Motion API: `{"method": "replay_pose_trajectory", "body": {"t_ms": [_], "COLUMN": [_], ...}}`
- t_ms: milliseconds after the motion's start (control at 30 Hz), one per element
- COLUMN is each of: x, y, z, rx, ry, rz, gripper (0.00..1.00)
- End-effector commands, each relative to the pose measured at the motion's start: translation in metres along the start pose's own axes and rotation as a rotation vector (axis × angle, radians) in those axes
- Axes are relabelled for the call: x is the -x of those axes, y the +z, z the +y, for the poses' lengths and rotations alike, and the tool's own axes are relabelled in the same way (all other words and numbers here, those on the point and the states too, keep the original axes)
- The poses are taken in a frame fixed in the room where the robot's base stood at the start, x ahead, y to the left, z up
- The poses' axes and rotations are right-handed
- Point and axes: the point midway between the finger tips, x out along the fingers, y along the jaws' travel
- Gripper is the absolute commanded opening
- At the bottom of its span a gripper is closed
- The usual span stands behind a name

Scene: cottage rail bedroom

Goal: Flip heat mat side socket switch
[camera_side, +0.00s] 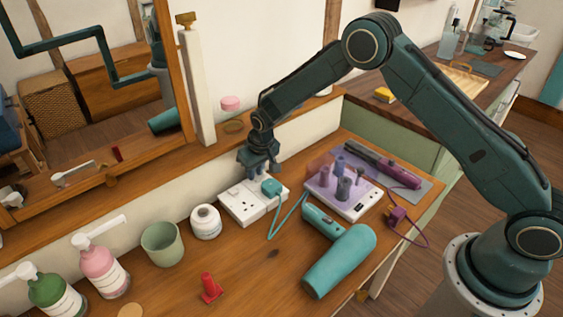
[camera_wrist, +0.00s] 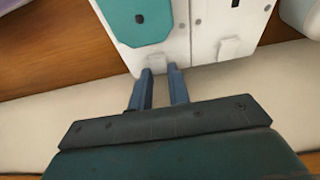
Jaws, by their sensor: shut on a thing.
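A white double socket (camera_side: 238,209) sits at the back of the wooden counter, against the wall. A teal plug (camera_side: 271,187) is in its right half, and the plug also shows in the wrist view (camera_wrist: 140,20). My gripper (camera_side: 258,172) is down over the socket's wall-side edge. In the wrist view, my two blue fingers (camera_wrist: 160,70) close on a small white switch at the plug's half, mostly hidden between the tips. The other half's switch (camera_wrist: 229,48) is clear of my fingers. Whether either switch is on or off cannot be told.
A teal hairdryer (camera_side: 340,260), a lilac roller tray (camera_side: 343,194), a purple straightener (camera_side: 392,172) on a grey mat (camera_side: 425,188) and a loose purple plug (camera_side: 397,215) lie to the right. A white jar (camera_side: 205,221) and green cup (camera_side: 162,243) stand left.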

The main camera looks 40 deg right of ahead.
Motion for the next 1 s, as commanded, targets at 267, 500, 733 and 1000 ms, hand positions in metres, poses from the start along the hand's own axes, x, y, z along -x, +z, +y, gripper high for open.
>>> {"method": "replay_pose_trajectory", "body": {"t_ms": [267, 500, 733, 1000], "x": [-0.001, 0.0, 0.005, 0.029], "y": [0.0, 0.0, 0.0, 0.0], "z": [0.0, 0.0, 0.0, 0.0], "rx": [0.0, 0.0, 0.0, 0.0], "ry": [-0.001, 0.0, 0.0, -0.001], "rz": [0.0, 0.0, 0.001, 0.002], "gripper": [0.4, 0.4, 0.4, 0.4]}}
